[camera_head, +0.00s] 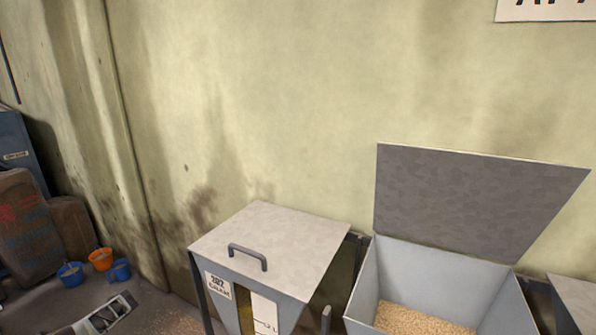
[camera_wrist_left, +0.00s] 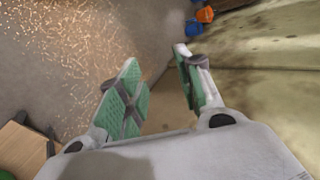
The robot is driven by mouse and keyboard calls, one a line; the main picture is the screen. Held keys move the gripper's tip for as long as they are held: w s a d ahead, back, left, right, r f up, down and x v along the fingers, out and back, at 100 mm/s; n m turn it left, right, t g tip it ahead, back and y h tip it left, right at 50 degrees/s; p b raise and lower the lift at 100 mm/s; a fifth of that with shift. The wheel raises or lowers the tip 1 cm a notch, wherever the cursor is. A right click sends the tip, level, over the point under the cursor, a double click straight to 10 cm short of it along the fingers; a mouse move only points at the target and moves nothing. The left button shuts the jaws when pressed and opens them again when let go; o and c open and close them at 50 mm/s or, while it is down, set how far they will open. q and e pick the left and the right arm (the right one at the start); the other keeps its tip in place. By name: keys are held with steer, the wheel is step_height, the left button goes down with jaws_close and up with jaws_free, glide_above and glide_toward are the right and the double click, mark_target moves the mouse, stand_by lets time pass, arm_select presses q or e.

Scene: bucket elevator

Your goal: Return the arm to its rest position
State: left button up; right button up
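My left gripper (camera_wrist_left: 156,62) is open and empty in the left wrist view. Its two green-padded fingers are apart, with bare floor between and beyond them. Part of it appears at the lower left edge of the head view (camera_head: 105,316), low over the floor in front of the buckets. The rest of the left arm is out of the head view. My right gripper is in neither view.
A closed bin (camera_head: 270,235) with a handled lid stands at the centre. An open bin (camera_head: 360,300) of pale pellets (camera_head: 420,318) is right of it. Sacks (camera_head: 28,235), blue buckets (camera_head: 71,274) and an orange bucket (camera_head: 101,259) stand left. Spilled grains (camera_wrist_left: 90,35) cover floor.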

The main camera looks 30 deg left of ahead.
arm_select(q)
steer(key=s+d+f+m+t, duration=0.15)
steer(key=s+f, duration=0.25)
steer(key=s, duration=0.4)
steer(key=s+f+m+g, duration=0.1)
steer(key=s+f+m, duration=0.15)
steer(key=s, duration=0.45)
steer(key=s+d+f+n+h, duration=0.1)
steer(key=s+d+f, duration=0.1)
steer(key=d+f, duration=0.5)
steer(key=s+d+f+n+h, duration=0.1)
steer(key=s+d+f+h, duration=0.15)
steer(key=d+f, duration=0.5)
steer(key=s+d+f+h+b, duration=0.1)
steer(key=d+f, duration=0.6)
steer(key=d, duration=1.1)
steer(key=s+d+f+n+h+b, duration=0.1)
steer(key=d+f, duration=0.6)
steer(key=d, duration=1.1)
steer(key=s+d+f+n+h+b, duration=0.1)
steer(key=d+f, duration=0.6)
steer(key=d, duration=1)
steer(key=s+g+h+b, duration=0.1)
steer(key=s+h, duration=0.1)
steer(key=h, duration=0.1)
steer(key=shift+s+d+f, duration=0.2)
steer(key=shift+s+d, duration=0.15)
steer(key=shift+d, duration=0.05)
steer(key=shift+w+d, duration=0.1)
steer(key=shift+w, duration=0.1)
